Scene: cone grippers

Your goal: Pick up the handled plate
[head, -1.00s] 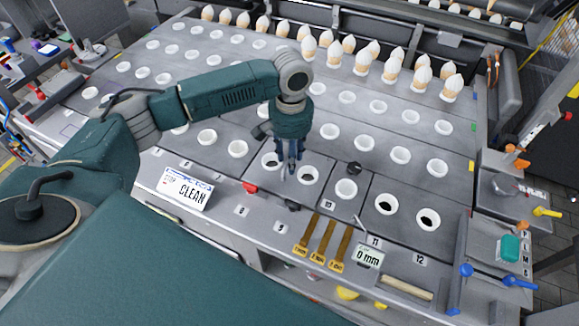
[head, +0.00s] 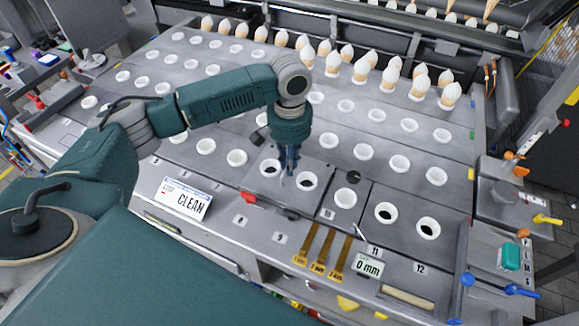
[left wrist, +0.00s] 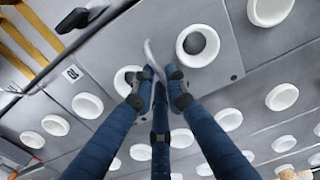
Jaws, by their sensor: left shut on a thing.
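The handled plate (head: 288,182) is a grey square panel with two white-rimmed round openings and a thin, curved, light metal handle. It is at the front middle of the grey work table. In the left wrist view the plate (left wrist: 232,62) fills the upper middle, and its handle (left wrist: 151,55) runs between the fingers. My left gripper (head: 289,165) points down onto the plate between its two openings. Its blue fingers (left wrist: 162,80) are shut on the handle and partly cover one opening. Whether the plate is clear of the table is hard to tell. My right gripper is not in view.
The grey table (head: 180,84) holds rows of white cups. A dark knob (head: 353,177) is close right of the plate. A CLEAN sign (head: 184,198) and several brass strips (head: 319,250) lie along the front. Cream-topped cones (head: 390,73) stand at the back.

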